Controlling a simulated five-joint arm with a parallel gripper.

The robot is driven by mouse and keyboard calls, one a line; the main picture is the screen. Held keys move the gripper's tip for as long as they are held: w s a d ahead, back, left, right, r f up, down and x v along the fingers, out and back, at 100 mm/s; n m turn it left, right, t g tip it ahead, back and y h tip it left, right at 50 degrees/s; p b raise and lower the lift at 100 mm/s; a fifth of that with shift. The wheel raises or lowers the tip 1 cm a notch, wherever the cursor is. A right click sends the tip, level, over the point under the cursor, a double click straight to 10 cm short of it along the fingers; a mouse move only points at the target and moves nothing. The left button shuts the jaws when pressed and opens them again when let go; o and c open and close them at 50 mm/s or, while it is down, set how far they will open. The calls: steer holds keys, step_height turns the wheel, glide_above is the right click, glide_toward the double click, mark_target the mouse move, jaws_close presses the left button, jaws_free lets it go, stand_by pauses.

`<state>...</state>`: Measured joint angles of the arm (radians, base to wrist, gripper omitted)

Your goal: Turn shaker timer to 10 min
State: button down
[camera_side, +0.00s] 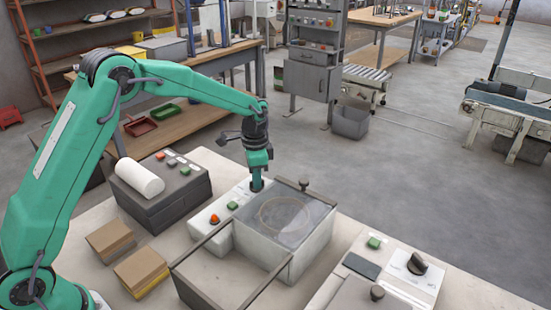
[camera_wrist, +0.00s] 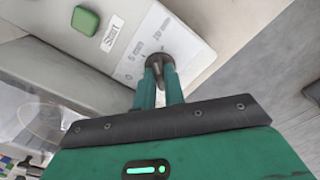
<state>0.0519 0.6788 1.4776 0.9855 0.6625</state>
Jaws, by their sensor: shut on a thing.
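The shaker timer knob (camera_wrist: 158,60) is a dark round dial on a pale panel (camera_wrist: 150,30) in the wrist view. Printed marks beside it read 0, 5 min and what looks like 10 min. My gripper (camera_wrist: 159,74) is shut on the knob, one finger on each side. The fingers partly cover the knob, and I cannot tell exactly which mark it points to. A green Start button (camera_wrist: 86,21) is on the same panel. In the side view my gripper (camera_side: 257,186) points down onto the panel, beside a box with a clear lid (camera_side: 284,214); the knob is mostly hidden there.
A red button (camera_side: 214,219) and the green button (camera_side: 233,205) are on the panel left of my gripper. A grey box with a white roll (camera_side: 139,177) stands further left. Another panel with a black dial (camera_side: 417,264) is at the right. Brown stacks (camera_side: 140,269) lie in front.

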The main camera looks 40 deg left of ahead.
steer(key=shift+m, duration=1.9)
steer(key=c, duration=1.5)
jaws_free()
steer(key=shift+r, duration=0.1)
steer(key=shift+r, duration=3.8)
steer(key=shift+r, duration=0.15)
